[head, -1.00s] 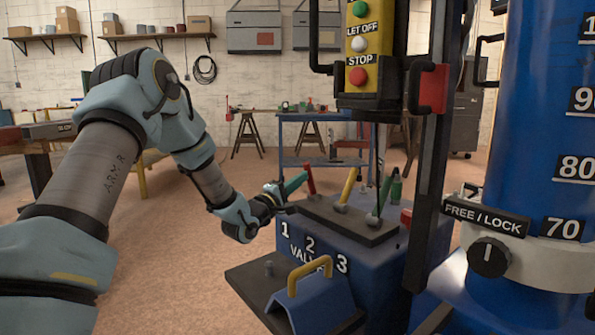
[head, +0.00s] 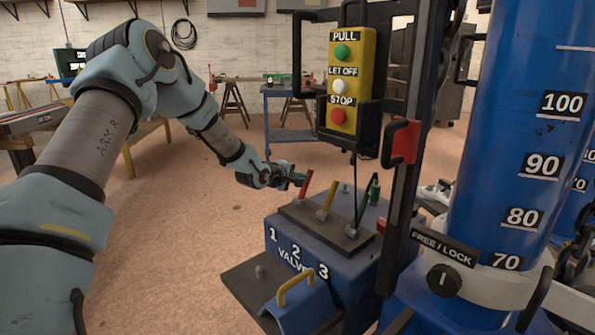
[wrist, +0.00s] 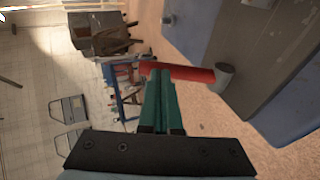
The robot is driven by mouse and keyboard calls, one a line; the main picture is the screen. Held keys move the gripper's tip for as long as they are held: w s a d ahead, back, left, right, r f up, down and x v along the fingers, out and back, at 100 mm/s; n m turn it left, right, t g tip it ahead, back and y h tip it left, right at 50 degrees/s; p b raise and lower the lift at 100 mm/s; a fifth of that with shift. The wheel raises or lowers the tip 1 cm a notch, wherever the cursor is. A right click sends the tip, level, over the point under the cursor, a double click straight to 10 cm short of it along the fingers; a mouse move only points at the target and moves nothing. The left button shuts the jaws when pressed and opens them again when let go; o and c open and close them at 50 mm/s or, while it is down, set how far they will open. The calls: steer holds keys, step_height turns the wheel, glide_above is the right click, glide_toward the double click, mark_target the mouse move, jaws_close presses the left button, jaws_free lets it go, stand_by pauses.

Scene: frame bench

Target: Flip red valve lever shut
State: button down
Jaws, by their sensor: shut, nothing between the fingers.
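The red valve lever (head: 305,185) stands over valve 1 at the left end of the dark plate on the blue valve block (head: 306,258). It leans up and to the right, much like the yellow lever. My gripper (head: 301,178) is shut and empty, its teal fingers at the left side of the red lever near its upper part. In the wrist view the shut fingers (wrist: 160,75) overlap the free end of the red lever (wrist: 190,74); whether they touch is unclear. The lever's grey pivot (wrist: 222,78) shows at its right.
The yellow lever (head: 328,197) and green lever (head: 367,206) stand right of the red one. A yellow button box (head: 342,84) hangs on a dark post behind. A blue bracket with a yellow handle (head: 295,289) sits in front. Left of the block is open floor.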

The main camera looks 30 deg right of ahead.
steer(key=shift+d, duration=0.4)
stand_by(0.3)
